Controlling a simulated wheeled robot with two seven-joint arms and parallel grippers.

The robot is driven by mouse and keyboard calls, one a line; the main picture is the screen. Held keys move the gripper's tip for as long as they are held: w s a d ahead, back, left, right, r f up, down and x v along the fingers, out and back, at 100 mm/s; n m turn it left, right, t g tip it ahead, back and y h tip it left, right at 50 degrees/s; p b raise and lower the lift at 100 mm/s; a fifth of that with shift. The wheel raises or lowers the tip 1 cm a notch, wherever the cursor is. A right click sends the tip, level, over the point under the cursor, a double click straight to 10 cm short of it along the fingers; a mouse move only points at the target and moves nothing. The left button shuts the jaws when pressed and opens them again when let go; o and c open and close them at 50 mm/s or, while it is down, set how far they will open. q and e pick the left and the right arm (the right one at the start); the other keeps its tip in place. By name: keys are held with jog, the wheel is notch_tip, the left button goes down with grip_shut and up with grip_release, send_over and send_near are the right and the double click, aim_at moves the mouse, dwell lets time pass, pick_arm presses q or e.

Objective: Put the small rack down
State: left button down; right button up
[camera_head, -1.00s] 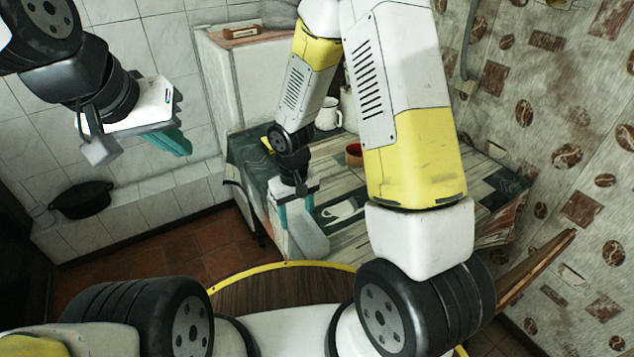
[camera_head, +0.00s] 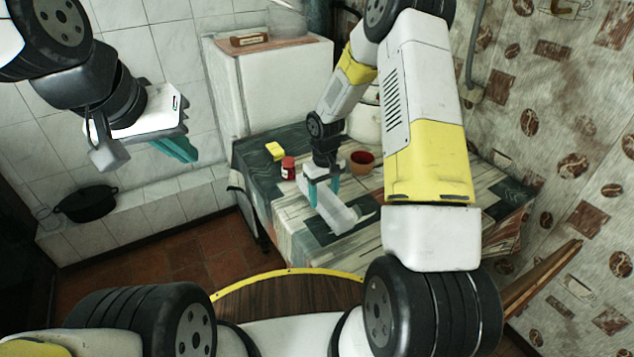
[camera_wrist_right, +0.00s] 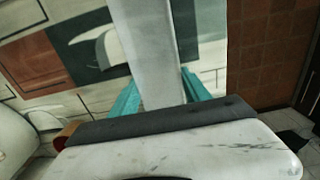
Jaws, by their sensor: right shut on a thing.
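A pale grey-white piece, which I take as the small rack (camera_head: 338,214), is in my right gripper (camera_head: 322,188). It slants over the front part of the patterned table (camera_head: 283,212); I cannot tell whether it touches the top. In the right wrist view the rack (camera_wrist_right: 150,60) passes as a flat pale bar between the teal fingers of the right gripper (camera_wrist_right: 160,92). Its far end is out of that view. My left gripper (camera_head: 175,149) hangs away from the table at the upper left, with nothing seen in it; its finger gap is not clear.
A red jar (camera_head: 288,168), a yellow block (camera_head: 275,151) and a terracotta pot (camera_head: 361,161) stand near the right gripper. A white pot (camera_head: 366,121) is partly hidden behind my arm. A white cabinet (camera_head: 275,88) stands behind. A black pot (camera_head: 86,203) is on the tiled ledge.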

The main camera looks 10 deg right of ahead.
jog(key=shift+f, duration=1.2)
jog(key=shift+f, duration=0.15)
jog(key=o, duration=1.5)
